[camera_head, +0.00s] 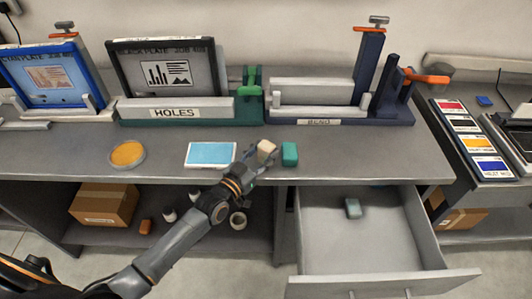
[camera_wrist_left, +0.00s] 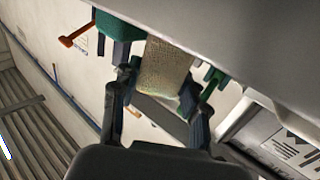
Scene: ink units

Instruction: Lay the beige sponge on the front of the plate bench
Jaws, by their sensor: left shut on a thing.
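The beige sponge (camera_head: 266,147) is between the fingers of my left gripper (camera_head: 257,157), at the front part of the grey plate bench (camera_head: 365,158). In the left wrist view the sponge (camera_wrist_left: 166,68) shows as a rough beige block, with the fingers of my left gripper (camera_wrist_left: 162,92) shut on its two sides. I cannot tell from these views whether its underside touches the bench top. My right gripper is in neither view.
A teal block (camera_head: 289,154) stands just right of the sponge. A blue-topped pad (camera_head: 210,153) and a yellow round dish (camera_head: 127,153) lie to the left. Behind are the HOLES fixture (camera_head: 180,110) and a navy fixture (camera_head: 395,105). Below, a drawer (camera_head: 375,235) stands open with a small teal block inside.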

